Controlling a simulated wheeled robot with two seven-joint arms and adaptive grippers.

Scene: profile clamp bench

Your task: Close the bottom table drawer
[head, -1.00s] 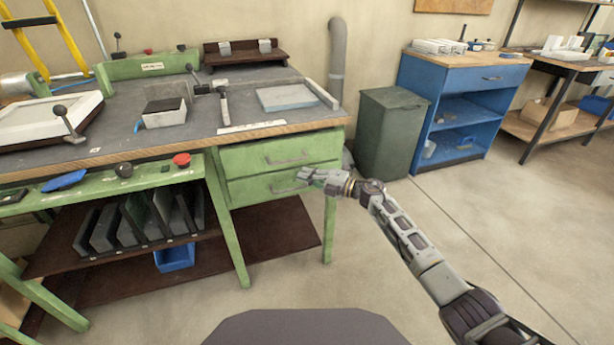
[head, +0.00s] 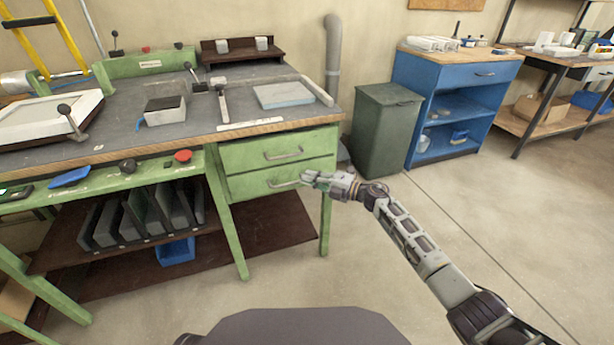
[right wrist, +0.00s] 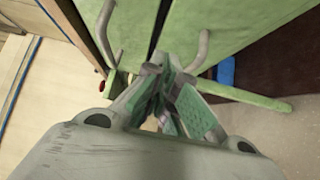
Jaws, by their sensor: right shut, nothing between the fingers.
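The bottom drawer (head: 248,187) is the lower of two green drawer fronts under the right end of the workbench. It looks close to flush with the frame; I cannot tell whether a small gap remains. Its grey bar handle (head: 284,183) also shows in the right wrist view (right wrist: 204,52). My right gripper (head: 306,178) is shut and empty at the right end of this handle. In the right wrist view its fingers (right wrist: 165,85) point at the drawer front; whether they touch it is unclear. My left gripper is in neither view.
The top drawer (head: 262,153) with its own handle sits just above and looks shut. A green bench leg (head: 326,222) stands below my right gripper. A dark green bin (head: 386,130) and a blue cabinet (head: 455,110) stand to the right. The floor in front is clear.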

